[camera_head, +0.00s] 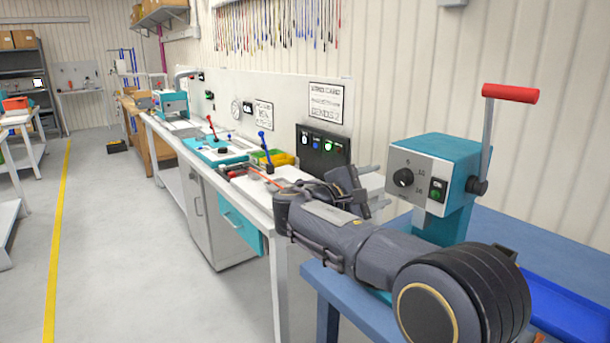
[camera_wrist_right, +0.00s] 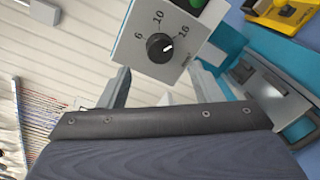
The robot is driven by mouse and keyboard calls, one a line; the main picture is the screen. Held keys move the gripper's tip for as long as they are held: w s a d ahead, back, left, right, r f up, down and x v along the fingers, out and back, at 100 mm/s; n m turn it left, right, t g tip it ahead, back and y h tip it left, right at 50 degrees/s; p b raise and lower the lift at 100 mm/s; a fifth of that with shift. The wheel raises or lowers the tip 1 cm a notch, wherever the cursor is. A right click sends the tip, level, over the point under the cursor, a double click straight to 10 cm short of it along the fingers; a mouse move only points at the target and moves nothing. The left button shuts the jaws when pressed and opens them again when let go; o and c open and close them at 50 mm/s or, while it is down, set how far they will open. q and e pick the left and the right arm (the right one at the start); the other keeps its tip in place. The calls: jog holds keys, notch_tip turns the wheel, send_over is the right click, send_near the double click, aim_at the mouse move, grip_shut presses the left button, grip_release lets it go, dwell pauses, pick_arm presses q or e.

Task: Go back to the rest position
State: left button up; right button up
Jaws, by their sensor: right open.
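My right gripper (camera_head: 378,187) is open and empty. It is beside the teal and grey machine (camera_head: 405,187), which has a black dial, a green switch and a red-handled lever (camera_head: 510,93). In the right wrist view the two fingers of my right gripper (camera_wrist_right: 163,85) stand apart, and the machine's dial panel (camera_wrist_right: 150,28) shows beyond them. I cannot tell whether a finger touches the machine. My left gripper is not in view.
The machine stands on a blue bench (camera_head: 350,312).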

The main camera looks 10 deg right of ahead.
jog(key=s+d+f+m+g+y+p, duration=0.1)
jog(key=s+d+f+m+g+y, duration=0.1)
jog(key=s+d+f+y, duration=0.35)
jog(key=s+d+f+m+g+y+p, duration=0.1)
jog(key=s+d+f+m+y+p, duration=0.1)
jog(key=s+f+y, duration=0.5)
jog(key=s+a+f+m+t+y+p, duration=0.1)
jog(key=s+a+m+y, duration=0.3)
jog(key=s+a, duration=0.4)
jog(key=s+a+f+m+t+y+p, duration=0.1)
jog(key=s+a+f+m+y, duration=0.2)
jog(key=s+a, duration=0.6)
jog(key=s+m, duration=0.1)
jog(key=s, duration=0.4)
jog(key=shift+a+f+m+y+p, duration=0.15)
jog(key=shift+f+m+y+p, duration=0.15)
jog(key=shift+m+y, duration=0.1)
